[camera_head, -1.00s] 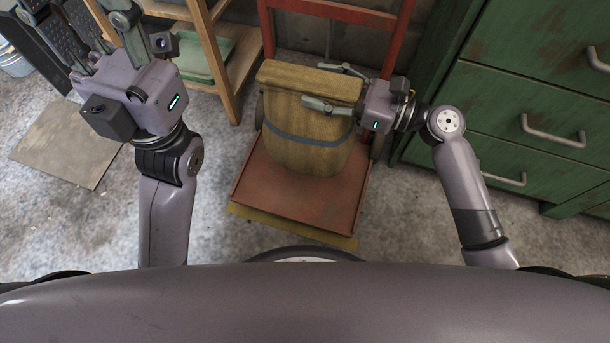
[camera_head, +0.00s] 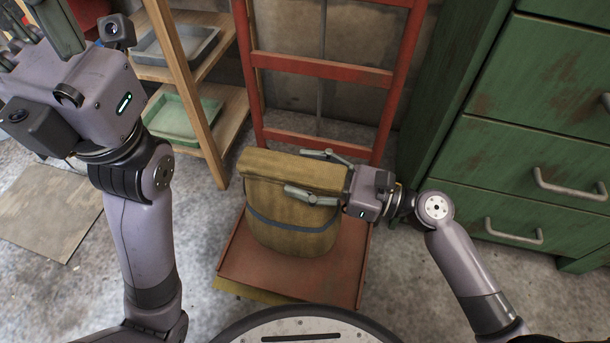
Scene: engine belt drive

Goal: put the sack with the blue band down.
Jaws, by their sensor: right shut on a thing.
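The sack (camera_head: 285,236) is tan with a dark blue-grey band around its middle. It is upright over the red plate of a hand truck (camera_head: 345,267). I cannot tell whether its bottom touches the plate. My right gripper (camera_head: 308,172) comes from the right and is shut on the sack's folded top, one finger on each side. My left gripper (camera_head: 35,25) is raised at the upper left, apart from the sack; its fingers are partly cut off by the picture's edge.
The hand truck's red frame rises behind the sack. A wooden shelf with a green tray (camera_head: 185,118) and a grey tray (camera_head: 178,45) stands at the left. A green drawer cabinet (camera_head: 510,130) stands at the right. A flat brown sheet (camera_head: 48,210) lies on the floor at the left.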

